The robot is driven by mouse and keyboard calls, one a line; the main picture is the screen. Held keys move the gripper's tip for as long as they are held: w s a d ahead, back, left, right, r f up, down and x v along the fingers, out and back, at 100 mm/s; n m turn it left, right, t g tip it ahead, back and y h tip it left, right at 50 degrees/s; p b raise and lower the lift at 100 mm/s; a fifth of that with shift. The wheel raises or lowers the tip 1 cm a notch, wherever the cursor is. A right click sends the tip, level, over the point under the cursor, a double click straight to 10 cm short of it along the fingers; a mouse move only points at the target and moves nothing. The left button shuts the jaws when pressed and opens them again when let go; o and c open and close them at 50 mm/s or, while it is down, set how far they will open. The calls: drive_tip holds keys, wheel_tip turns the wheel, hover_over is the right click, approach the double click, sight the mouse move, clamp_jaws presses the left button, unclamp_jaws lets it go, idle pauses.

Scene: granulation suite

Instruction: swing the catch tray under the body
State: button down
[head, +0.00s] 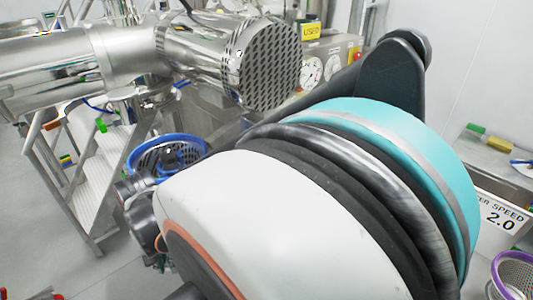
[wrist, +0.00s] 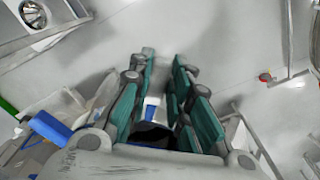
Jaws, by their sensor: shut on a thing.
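In the wrist view my gripper (wrist: 164,62) has its two teal-padded fingers on either side of a small blue-and-white piece (wrist: 152,108) with a dark part below it. The fingers are closed on this piece. I cannot tell whether it belongs to the catch tray, and no tray can be made out for certain. In the head view the polished steel body (head: 215,55), with a perforated round end, lies across the upper left. My own arm covers the middle and lower right and hides much of what is behind it.
A blue-rimmed perforated basket (head: 135,160) stands below the steel body. White steps with rails (head: 98,175) are at the left. A panel with dials and a yellow USED label (head: 312,32) is behind. A purple-rimmed basket (head: 515,258) is at the lower right. Grey floor shows at the left.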

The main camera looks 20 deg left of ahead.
drive_tip(key=c, duration=1.5)
unclamp_jaws()
drive_tip(key=shift+r, duration=3.75)
drive_tip(key=shift+w, duration=0.1)
